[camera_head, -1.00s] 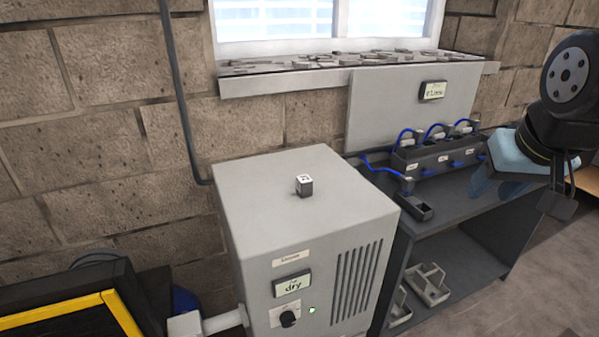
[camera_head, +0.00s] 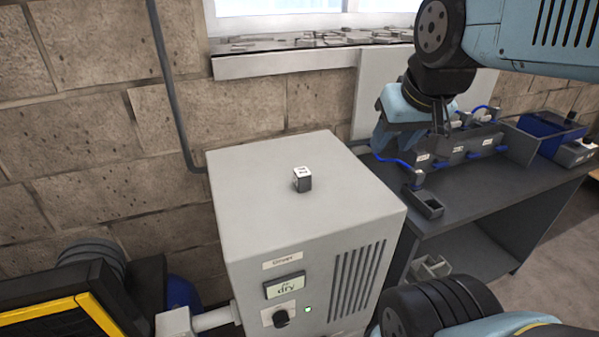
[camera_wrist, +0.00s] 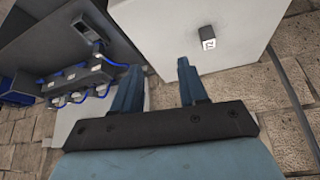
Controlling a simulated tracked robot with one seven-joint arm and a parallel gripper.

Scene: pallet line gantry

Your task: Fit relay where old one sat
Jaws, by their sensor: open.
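A small dark block with a white marked top (camera_head: 302,180), which looks like a relay, stands alone on top of the grey cabinet (camera_head: 245,185). It also shows in the wrist view (camera_wrist: 208,40), beyond my fingertips to the right. A dark socket rack (camera_head: 468,148) with blue leads stands on the bench; the wrist view shows it at left (camera_wrist: 75,80). My arm partly hides it in the head view. A small dark tray (camera_head: 428,205) sits in front of it. My gripper (camera_wrist: 158,66) is open and empty, above and between cabinet and rack.
The dark bench (camera_head: 490,200) has free room at its front. A blue bin (camera_head: 548,135) stands at its far right. The cabinet's display (camera_head: 285,286) reads "dry". A pipe (camera_head: 172,90) runs down the brick wall behind the cabinet.

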